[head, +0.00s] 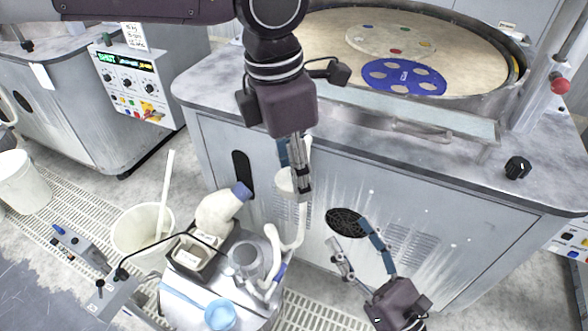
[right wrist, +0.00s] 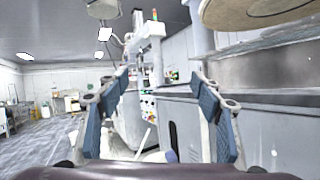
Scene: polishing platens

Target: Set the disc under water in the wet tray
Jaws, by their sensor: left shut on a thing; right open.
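My left gripper (head: 301,192) points down in front of the grey cabinet and is shut on a small pale disc (head: 285,183), which is partly hidden by the fingers. The disc is held in the air, above and to the right of the cart top. A small square tray (head: 175,262) with a pale label stands on the cart; I cannot tell whether it holds water. My right gripper (head: 348,232) is open and empty, lower right, in front of the cabinet's round black vent. Its spread fingers also show in the right wrist view (right wrist: 161,85).
The polishing platen (head: 330,38) lies behind on the grey machine.

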